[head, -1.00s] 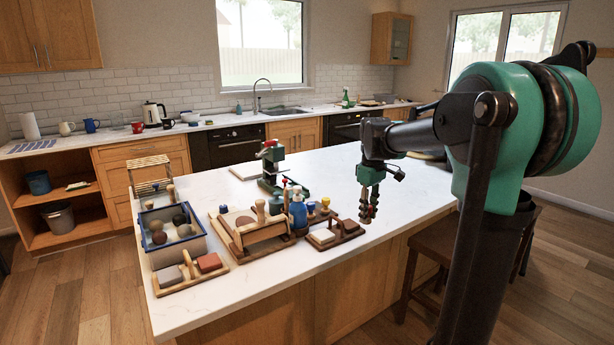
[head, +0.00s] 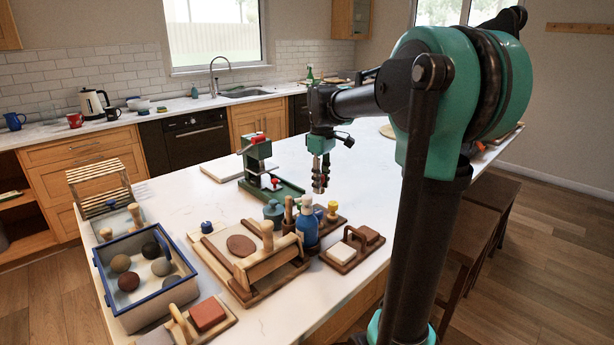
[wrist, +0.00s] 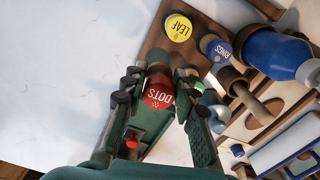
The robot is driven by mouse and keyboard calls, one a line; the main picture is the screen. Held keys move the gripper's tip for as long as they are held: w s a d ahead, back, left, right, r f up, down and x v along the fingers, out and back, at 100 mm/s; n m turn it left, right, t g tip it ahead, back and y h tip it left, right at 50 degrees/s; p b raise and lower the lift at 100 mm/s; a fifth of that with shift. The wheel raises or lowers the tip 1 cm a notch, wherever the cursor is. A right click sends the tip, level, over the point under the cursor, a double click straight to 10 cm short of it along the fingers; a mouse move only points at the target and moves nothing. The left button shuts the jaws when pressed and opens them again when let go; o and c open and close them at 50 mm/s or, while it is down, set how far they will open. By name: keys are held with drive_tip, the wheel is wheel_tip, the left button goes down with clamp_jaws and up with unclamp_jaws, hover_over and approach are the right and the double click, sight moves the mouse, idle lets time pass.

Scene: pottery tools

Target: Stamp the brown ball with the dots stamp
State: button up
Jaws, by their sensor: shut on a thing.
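My gripper (head: 319,188) is shut on the dots stamp, whose red top reading DOTS (wrist: 158,93) shows between the fingers in the wrist view. In the head view the gripper hangs over the island, behind the stamp rack and right of the green press. The stamp's lower end is hidden in the wrist view. A brown ball (head: 120,263) lies in the blue-rimmed crate (head: 112,291) at the left, beside a redder brown ball (head: 129,281) and several grey ones. My gripper is well to the right of the crate.
The leaf stamp (wrist: 178,28) and rings stamp (wrist: 219,50) stand in the wooden rack. The green press (head: 257,165), a slab roller board (head: 268,270), a blue bottle (head: 307,222) and a block tray (head: 354,249) lie around. The worktop behind and right of the gripper is clear.

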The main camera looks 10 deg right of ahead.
drive_tip(key=shift+w+a, duration=0.25)
drive_tip(key=shift+w, duration=0.1)
drive_tip(key=shift+f, duration=3.2)
drive_tip(key=shift+f, duration=0.25)
drive_tip(key=o, duration=1.1)
